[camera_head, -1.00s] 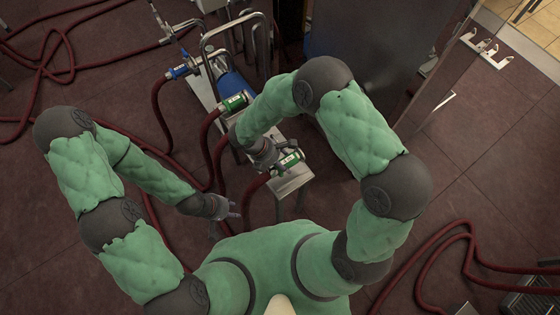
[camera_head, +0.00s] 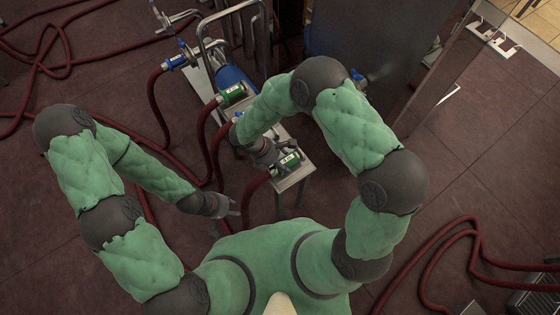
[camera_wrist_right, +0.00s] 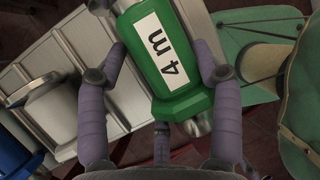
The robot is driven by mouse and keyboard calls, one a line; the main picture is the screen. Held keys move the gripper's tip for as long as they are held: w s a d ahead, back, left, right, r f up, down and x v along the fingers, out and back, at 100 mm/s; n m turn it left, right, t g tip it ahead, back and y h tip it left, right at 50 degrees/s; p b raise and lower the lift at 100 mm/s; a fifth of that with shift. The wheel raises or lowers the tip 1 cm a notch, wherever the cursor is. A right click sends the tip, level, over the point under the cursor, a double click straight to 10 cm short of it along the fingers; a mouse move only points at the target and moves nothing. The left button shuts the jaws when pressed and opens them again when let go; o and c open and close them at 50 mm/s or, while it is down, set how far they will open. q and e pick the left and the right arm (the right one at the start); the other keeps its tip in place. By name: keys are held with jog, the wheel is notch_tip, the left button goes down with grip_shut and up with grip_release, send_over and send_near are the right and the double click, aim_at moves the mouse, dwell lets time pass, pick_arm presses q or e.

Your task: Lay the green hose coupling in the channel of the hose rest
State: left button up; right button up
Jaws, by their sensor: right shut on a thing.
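A green hose coupling (camera_head: 289,160) with a white label is at the front end of the steel bench in the head view, its red hose leading off to the left. The right wrist view shows it close up, a green body marked "4 m" (camera_wrist_right: 162,55). My right gripper (camera_wrist_right: 160,85) is shut on it, with fingers along both sides. The hose rest's channel cannot be made out clearly; ribbed steel (camera_wrist_right: 65,60) lies beside the coupling. Another green coupling (camera_head: 233,95) sits farther back. My left gripper (camera_head: 230,208) is empty and looks open, low at the left.
A blue coupling (camera_head: 175,62) and steel tube frame (camera_head: 205,42) stand at the back of the bench (camera_head: 292,180). Red hoses (camera_head: 160,110) run across the floor at left and lower right. A steel cabinet (camera_head: 375,50) stands behind right. Floor at right is partly clear.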

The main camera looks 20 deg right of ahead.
jog(key=shift+s+f, duration=0.25)
jog(key=shift+f, duration=0.35)
jog(key=shift+c, duration=0.3)
jog(key=o, duration=1.5)
jog(key=shift+o, duration=1.4)
jog(key=shift+w+f, duration=0.1)
jog(key=shift+w, duration=0.1)
jog(key=shift+w+r, duration=0.1)
jog(key=shift+r, duration=0.1)
